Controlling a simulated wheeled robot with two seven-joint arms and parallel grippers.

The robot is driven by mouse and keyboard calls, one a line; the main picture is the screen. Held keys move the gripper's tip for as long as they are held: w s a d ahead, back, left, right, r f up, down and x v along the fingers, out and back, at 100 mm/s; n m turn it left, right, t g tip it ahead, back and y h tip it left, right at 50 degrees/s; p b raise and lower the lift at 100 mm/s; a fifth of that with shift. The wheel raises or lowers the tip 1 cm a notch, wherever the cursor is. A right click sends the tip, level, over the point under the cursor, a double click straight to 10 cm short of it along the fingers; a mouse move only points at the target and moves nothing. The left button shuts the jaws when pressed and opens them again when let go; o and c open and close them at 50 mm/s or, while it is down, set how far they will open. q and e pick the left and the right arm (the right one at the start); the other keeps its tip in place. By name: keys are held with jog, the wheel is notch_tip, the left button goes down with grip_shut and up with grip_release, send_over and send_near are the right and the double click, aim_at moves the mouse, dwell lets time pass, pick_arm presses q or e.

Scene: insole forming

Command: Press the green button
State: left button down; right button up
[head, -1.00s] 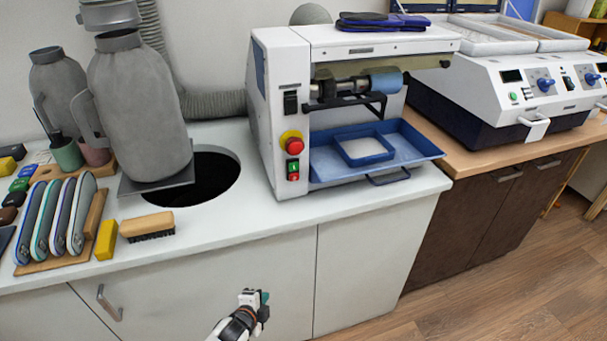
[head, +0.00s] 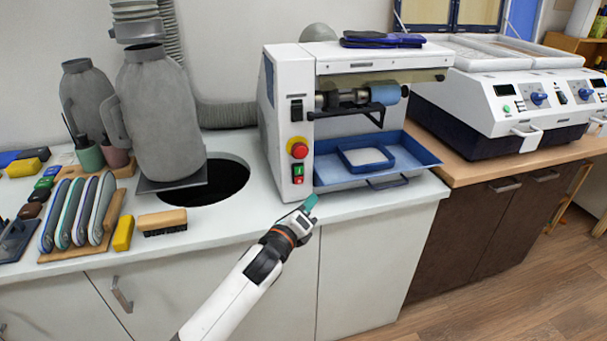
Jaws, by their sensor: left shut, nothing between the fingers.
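The white grinding machine (head: 280,130) stands on the white counter. On its front panel, a small green button (head: 298,170) sits just above a small red one, below the large red emergency knob (head: 298,149) on its yellow base. Another small green button (head: 506,108) is on the white machine at the right. My left gripper (head: 309,203) with teal fingertips is shut and empty. In the picture it is just below and right of the grinder's green button, apart from it, by the counter's front edge. My right gripper is not in view.
A blue tray (head: 425,155) juts from the grinder, right of my gripper. A brush (head: 162,219), a yellow block (head: 123,233) and several insoles on a wooden rack lie at the left. A dark round hole (head: 225,180) opens in the counter.

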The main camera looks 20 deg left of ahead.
aim_at(299, 170)
pick_arm(q)
jog(key=shift+w, duration=0.1)
dwell(0.3)
jog(key=shift+w+a+b, duration=0.4)
jog(key=shift+w+a, duration=0.4)
jog(key=shift+w, duration=0.4)
jog(key=shift+w+a+b, duration=0.45)
jog(key=shift+w+a, duration=0.4)
jog(key=shift+w, duration=0.35)
jog(key=shift+w+a+b, duration=0.4)
jog(key=shift+w+a, duration=0.4)
jog(key=shift+w, duration=0.4)
jog(key=shift+w+a, duration=0.25)
jog(key=shift+w, duration=0.1)
